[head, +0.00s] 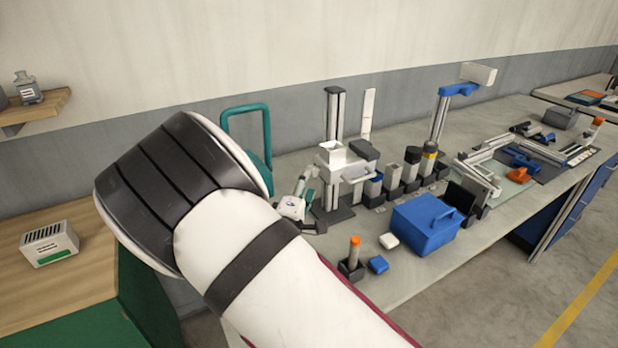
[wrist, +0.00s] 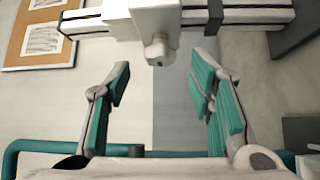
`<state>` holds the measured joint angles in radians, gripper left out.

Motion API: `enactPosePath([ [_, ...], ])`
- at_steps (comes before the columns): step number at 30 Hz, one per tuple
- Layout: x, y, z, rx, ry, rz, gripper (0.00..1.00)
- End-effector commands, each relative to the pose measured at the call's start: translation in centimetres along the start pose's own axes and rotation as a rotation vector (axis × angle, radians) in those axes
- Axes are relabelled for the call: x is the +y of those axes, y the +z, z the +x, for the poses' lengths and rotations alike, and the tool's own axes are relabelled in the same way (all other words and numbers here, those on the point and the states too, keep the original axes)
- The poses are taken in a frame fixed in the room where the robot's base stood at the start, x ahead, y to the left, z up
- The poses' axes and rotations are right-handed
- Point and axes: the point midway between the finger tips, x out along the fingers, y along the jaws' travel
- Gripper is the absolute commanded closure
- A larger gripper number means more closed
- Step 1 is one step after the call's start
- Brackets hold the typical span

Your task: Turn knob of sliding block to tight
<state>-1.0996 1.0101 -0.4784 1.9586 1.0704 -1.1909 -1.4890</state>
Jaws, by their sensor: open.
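The sliding block (wrist: 155,18) is a pale block on a grey grooved rail (wrist: 240,15) across the top of the wrist view. Its small grey-white knob (wrist: 158,50) sticks out toward my gripper. My gripper (wrist: 160,82) is open and empty, with teal pads on both sides. The knob lies just beyond the fingertips, roughly centred between them, and no contact shows. In the head view my gripper (head: 307,182) is small and beside an upright grey post (head: 334,108) with a white carriage (head: 345,160). The knob cannot be made out there.
A blue case (head: 425,226) sits on the grey bench (head: 400,285). An orange-topped stick in a dark holder (head: 351,268) stands near the front edge. A teal hoop frame (head: 245,108) rises behind my arm. Several dark-based blocks stand right of the post.

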Motion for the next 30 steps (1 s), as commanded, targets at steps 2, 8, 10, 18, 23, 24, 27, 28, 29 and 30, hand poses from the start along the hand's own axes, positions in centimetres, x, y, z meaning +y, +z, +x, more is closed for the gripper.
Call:
enactPosePath([
  [2, 0.0, 0.1, 1.2, -0.002, 0.001, 0.001, 0.51],
  [8, 0.0, 0.0, 3.0, 0.000, 0.000, 0.001, 0.51],
  [10, 0.0, 0.0, 3.2, 0.000, 0.000, 0.001, 0.51],
  [18, 0.0, 0.0, 3.3, 0.000, 0.000, 0.000, 0.51],
  [23, 0.0, 0.0, 3.3, 0.000, 0.000, 0.000, 0.85],
  [24, 0.0, 0.0, 3.3, 0.000, 0.000, 0.000, 0.94],
  [27, 0.0, 0.0, 3.3, 0.000, -0.001, 0.000, 0.99],
  [28, 0.0, 0.0, 3.3, 0.000, 0.000, 0.001, 0.99],
  [29, 0.0, 0.0, 3.3, 0.000, 0.002, 0.003, 0.99],
  [30, -0.1, 0.0, 3.3, 0.000, 0.009, 0.009, 0.99],
])
